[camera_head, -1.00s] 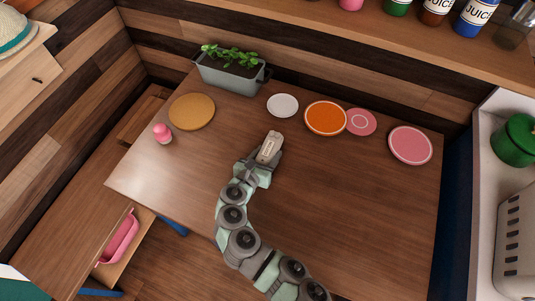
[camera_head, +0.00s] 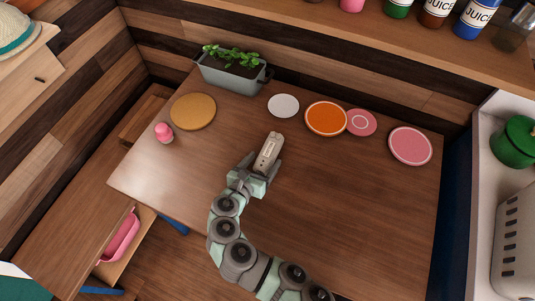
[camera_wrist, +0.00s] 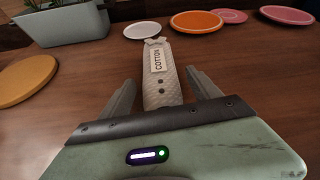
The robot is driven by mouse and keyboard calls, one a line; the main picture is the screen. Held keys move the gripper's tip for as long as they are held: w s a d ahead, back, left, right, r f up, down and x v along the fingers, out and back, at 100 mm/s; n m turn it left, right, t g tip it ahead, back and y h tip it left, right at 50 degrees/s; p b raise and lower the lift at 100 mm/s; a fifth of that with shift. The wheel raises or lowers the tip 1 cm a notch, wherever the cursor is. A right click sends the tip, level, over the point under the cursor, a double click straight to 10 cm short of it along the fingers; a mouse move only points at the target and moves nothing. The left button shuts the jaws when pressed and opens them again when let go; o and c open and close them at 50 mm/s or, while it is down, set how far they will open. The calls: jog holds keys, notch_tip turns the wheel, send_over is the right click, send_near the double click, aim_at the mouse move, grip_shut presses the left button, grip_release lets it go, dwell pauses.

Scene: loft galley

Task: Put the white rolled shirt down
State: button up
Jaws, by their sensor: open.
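The white rolled shirt (camera_head: 268,153) lies on the wooden table (camera_head: 330,210), with its far end pointing toward the white plate. In the wrist view the shirt (camera_wrist: 161,82) shows a "COTTON" label and dark buttons. My gripper (camera_head: 262,167) is open around the near end of the shirt. In the wrist view one finger stands on each side of it, with a visible gap on both sides. The shirt's nearest end is hidden behind my gripper's body.
A white plate (camera_head: 283,105), an orange plate (camera_head: 326,119) and two pink plates (camera_head: 361,122) (camera_head: 410,145) lie beyond. A grey planter (camera_head: 232,75), a tan round board (camera_head: 193,111) and a pink-topped shaker (camera_head: 164,133) stand left. The table's right side is clear.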

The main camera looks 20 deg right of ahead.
jog(key=v, duration=0.7)
jog(key=shift+s+a+r+p, duration=0.15)
jog(key=shift+a+p, duration=0.1)
jog(key=shift+p, duration=0.15)
